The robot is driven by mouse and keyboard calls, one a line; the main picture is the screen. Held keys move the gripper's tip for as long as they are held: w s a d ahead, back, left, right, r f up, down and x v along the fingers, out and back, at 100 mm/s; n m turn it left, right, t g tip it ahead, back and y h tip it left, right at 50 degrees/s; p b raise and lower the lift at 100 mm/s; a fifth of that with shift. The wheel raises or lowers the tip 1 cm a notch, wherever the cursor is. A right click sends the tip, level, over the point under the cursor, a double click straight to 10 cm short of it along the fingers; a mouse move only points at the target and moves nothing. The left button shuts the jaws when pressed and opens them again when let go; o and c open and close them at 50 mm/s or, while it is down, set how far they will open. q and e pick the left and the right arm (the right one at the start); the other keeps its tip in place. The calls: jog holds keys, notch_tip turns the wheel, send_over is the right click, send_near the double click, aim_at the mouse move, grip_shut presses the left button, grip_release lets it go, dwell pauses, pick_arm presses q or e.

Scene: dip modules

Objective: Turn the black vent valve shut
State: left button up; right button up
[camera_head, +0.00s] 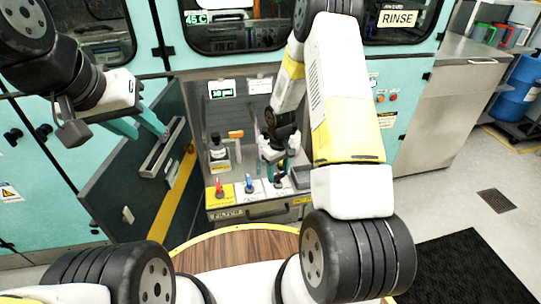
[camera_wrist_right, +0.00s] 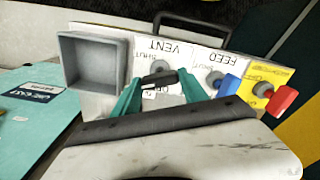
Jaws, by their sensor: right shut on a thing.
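The black vent valve (camera_wrist_right: 159,79) sits on a white plate marked VENT, upside down in the right wrist view. Its handle lies roughly crosswise there, slightly tilted, between the teal fingers of my right gripper (camera_wrist_right: 159,76), which is shut on it. SHUT is printed beside the valve; the other marking by it is partly covered. In the head view my right gripper (camera_head: 276,172) reaches down to the valve panel and largely hides the valve. My left gripper (camera_head: 151,133) is open and empty, in front of the opened cabinet door at left.
The blue feed valve (camera_wrist_right: 224,84) and a red valve (camera_wrist_right: 281,99) on yellow stand beside the vent valve. A grey open bin (camera_wrist_right: 93,62) is on its other side. The open door (camera_head: 150,185) bounds the left.

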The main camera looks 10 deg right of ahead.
aim_at(278, 174)
jog(key=m, duration=0.4)
jog(key=shift+m, duration=0.3)
dwell(0.4)
jog(key=o, duration=1.4)
notch_tip(278, 174, up, 8)
jog(key=shift+f, duration=0.1)
